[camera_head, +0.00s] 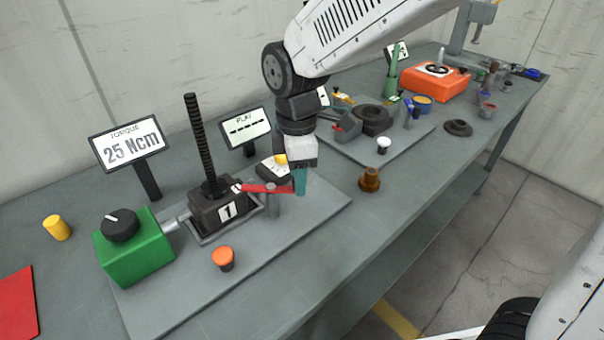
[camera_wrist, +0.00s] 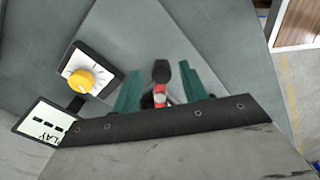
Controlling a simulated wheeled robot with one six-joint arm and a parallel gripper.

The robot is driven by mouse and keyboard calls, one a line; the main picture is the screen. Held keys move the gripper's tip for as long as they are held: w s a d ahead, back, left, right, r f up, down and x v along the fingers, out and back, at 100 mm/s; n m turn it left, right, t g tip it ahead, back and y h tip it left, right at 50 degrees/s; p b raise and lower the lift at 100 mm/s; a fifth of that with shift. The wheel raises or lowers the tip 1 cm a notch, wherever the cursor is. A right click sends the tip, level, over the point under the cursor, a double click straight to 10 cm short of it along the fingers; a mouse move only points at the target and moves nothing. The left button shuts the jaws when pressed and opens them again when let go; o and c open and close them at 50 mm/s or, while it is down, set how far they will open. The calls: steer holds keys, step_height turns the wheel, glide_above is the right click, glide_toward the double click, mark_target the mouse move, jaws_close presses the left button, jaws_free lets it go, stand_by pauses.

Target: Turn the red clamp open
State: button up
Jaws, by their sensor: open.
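The red clamp (camera_head: 264,188) is a lever reaching right from the dark screw jack (camera_head: 207,212) marked 1, which has a tall black threaded spindle (camera_head: 199,140). A grey post (camera_head: 272,204) stands by the lever. My gripper (camera_head: 300,182) points down at the lever's right end, its teal fingers open. In the wrist view the red clamp (camera_wrist: 160,98) shows between the two spread fingers of my gripper (camera_wrist: 163,90), with a dark rounded piece beside it. Contact between fingers and lever cannot be told. The jaws' base hides part of the lever there.
A green box (camera_head: 134,250) with a black knob joins the jack's left side. An orange button (camera_head: 223,258) stands in front. Behind are a torque display (camera_head: 130,146) reading 25 Ncm, a PLAY display (camera_head: 246,128) with dashes, and a yellow dial (camera_wrist: 82,80). A brown part (camera_head: 370,180) stands right.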

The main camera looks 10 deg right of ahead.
steer(key=shift+f, duration=0.3)
jaws_close()
steer(key=shift+d, duration=0.2)
steer(key=shift+a, duration=0.15)
